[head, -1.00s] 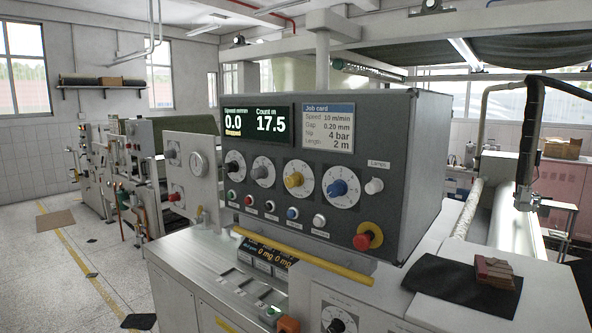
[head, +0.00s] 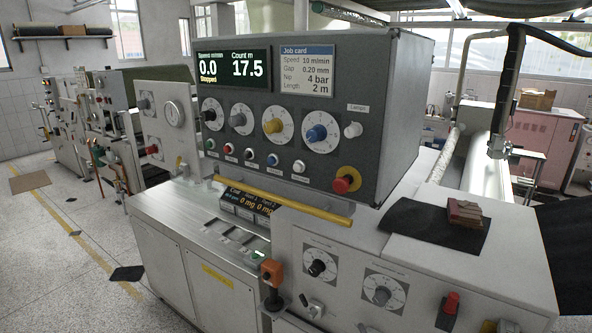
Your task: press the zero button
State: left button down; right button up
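The grey control box (head: 395,110) stands in the middle of the head view. A row of small push buttons runs along its lower front: a green button (head: 211,143), a red button (head: 229,148), a dark-looking one (head: 249,154), a blue button (head: 273,159) and a white button (head: 298,166). Their labels are too small to read, so I cannot tell which is zero. The display (head: 233,70) above reads speed 0.0, count 17.5 and "Stopped". Neither of my grippers is in view.
Several dials, including a blue knob (head: 316,132), sit above the buttons. A red mushroom button (head: 341,185) is at lower right. A yellow bar (head: 290,205) crosses below the box. An orange-topped lever (head: 271,272) stands in front. Open floor (head: 60,270) lies left.

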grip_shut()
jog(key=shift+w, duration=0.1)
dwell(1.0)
